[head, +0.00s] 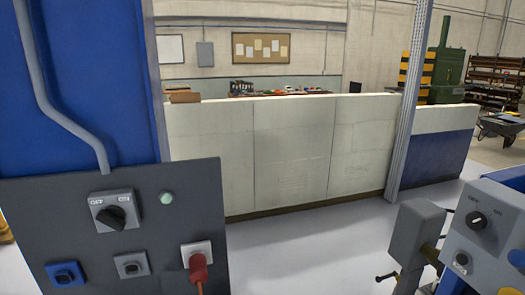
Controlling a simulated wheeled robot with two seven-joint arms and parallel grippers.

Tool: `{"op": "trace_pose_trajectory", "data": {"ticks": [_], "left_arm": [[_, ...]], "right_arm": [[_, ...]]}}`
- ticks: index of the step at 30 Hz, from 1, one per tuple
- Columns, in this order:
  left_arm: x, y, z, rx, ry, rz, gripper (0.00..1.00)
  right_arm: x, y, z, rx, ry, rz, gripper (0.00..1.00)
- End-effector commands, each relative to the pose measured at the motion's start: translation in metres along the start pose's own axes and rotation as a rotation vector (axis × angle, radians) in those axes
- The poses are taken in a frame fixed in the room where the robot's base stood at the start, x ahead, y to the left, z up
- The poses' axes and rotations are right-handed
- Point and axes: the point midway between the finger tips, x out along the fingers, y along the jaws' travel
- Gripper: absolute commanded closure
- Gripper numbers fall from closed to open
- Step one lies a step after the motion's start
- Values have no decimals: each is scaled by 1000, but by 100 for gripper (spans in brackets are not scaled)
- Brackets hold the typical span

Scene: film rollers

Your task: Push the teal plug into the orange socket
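I see no teal plug and no orange socket in the head view. A dark grey panel (75,215) at the left carries a blue socket (66,274), a grey socket (131,265) and a light socket (196,248). A red plug (198,267) sits at the light socket, with its lower end running down towards the picture's bottom edge. Neither of my grippers is in view.
The panel has an OFF/ON rotary switch (115,212) and a pale green lamp (166,198). A grey machine with an OFF/ON knob (476,220) stands at the right. Grey floor (310,250) is clear between them, before a low white wall (290,150).

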Motion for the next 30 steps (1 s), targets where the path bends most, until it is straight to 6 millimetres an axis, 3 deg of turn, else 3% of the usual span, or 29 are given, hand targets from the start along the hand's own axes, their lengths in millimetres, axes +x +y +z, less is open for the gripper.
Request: {"op": "trace_pose_trajectory", "data": {"ticks": [25, 30], "left_arm": [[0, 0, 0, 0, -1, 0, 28], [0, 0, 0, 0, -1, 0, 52]], "right_arm": [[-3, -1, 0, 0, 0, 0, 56], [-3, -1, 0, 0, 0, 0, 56]]}}
